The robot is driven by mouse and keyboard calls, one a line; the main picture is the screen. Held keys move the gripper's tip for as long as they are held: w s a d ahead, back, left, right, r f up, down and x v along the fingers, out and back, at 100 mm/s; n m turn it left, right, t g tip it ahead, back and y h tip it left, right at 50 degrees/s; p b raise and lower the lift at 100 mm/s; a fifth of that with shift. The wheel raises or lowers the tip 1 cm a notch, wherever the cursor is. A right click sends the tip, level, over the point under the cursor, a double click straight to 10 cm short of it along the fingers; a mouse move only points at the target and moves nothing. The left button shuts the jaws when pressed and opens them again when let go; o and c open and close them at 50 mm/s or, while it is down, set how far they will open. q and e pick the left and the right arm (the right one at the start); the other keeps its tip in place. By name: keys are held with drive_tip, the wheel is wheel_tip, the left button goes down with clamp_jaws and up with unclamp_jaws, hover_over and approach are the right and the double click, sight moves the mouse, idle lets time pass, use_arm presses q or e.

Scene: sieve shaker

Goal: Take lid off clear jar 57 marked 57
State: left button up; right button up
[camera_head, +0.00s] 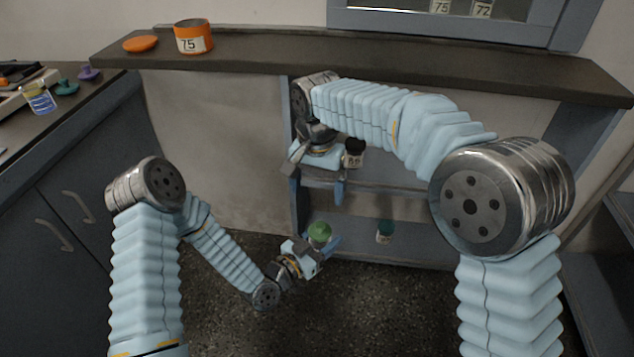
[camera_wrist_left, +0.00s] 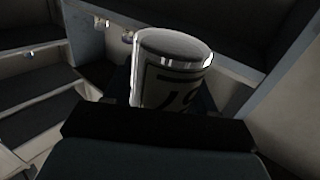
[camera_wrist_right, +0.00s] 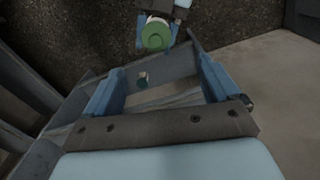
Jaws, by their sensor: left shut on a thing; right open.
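A jar with a green lid (camera_head: 320,232) is held in my left gripper (camera_head: 315,245), low in front of the shelf unit. In the left wrist view the clear jar (camera_wrist_left: 172,75) fills the middle, with a large printed label showing a 7 and a partly cut-off digit, so I cannot read the whole number. My left gripper is shut on this jar. The green lid also shows at the top of the right wrist view (camera_wrist_right: 156,36). My right gripper (camera_head: 318,175) is open and empty, above the lid and apart from it.
A jar with a black lid, labelled perhaps 69 (camera_head: 355,158), stands on the middle shelf close to my right gripper. A teal-lidded jar (camera_head: 385,234) stands on the lower shelf. An orange jar marked 75 (camera_head: 193,37) and an orange lid (camera_head: 141,44) are on the top ledge.

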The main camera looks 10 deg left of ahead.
sight(317, 222)
wheel_tip(317, 222, down, 11)
drive_tip(key=shift+f, duration=0.1)
drive_tip(key=shift+c, duration=0.4)
drive_tip(key=c, duration=1.2)
drive_tip(key=shift+r, duration=0.2)
drive_tip(key=shift+r, duration=0.45)
drive_tip(key=shift+d+r, duration=0.1)
drive_tip(key=shift+r, duration=0.4)
